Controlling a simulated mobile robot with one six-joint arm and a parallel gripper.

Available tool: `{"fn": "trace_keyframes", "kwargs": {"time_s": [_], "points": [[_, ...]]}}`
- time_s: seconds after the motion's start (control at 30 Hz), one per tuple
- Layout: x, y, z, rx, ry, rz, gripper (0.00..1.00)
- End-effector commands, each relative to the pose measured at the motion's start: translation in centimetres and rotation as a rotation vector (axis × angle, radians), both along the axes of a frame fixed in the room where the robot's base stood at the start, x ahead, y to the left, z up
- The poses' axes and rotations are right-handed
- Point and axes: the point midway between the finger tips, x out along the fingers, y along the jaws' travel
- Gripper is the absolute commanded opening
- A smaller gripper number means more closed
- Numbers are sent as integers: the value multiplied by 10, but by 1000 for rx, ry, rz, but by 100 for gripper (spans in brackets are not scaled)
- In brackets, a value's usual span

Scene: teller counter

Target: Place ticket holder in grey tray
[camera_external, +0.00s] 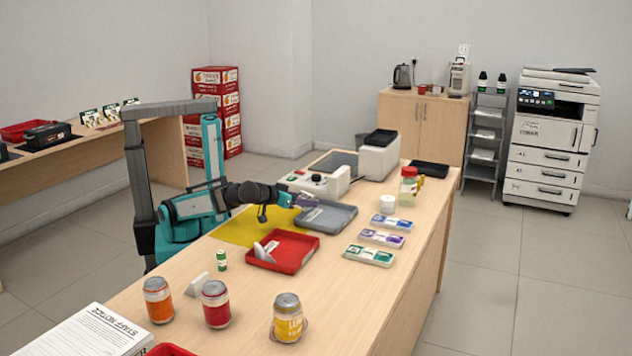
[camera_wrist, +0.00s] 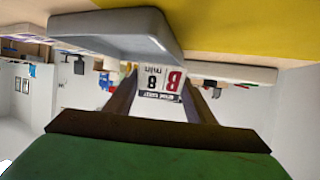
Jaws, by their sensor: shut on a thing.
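My gripper (camera_external: 297,200) is low over the counter, by the far left edge of the grey tray (camera_external: 336,219). It is shut on a ticket holder (camera_wrist: 160,83), a white card printed with a B and an 8, which shows upside down between the dark fingers in the wrist view. The grey tray's wall (camera_wrist: 115,32) shows just behind the holder there. In the external view the held holder is small and hard to make out. Whether it touches the tray I cannot tell. The tray's visible floor looks empty.
A red tray (camera_external: 302,262) with a white piece in it sits nearer the camera, by the yellow mat (camera_external: 240,230). Several cans, a small green bottle (camera_external: 222,260) and another white stand (camera_external: 196,284) are at the near end. Banknote-like packs (camera_external: 382,238) lie right of the grey tray.

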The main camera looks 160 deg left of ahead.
Motion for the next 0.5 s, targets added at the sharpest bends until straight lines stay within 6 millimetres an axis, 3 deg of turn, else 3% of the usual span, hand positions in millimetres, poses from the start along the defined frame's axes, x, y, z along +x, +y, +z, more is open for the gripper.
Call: {"fn": "trace_keyframes", "kwargs": {"time_s": [0.5], "points": [[8, 6, 6, 4, 4, 0, 27]]}}
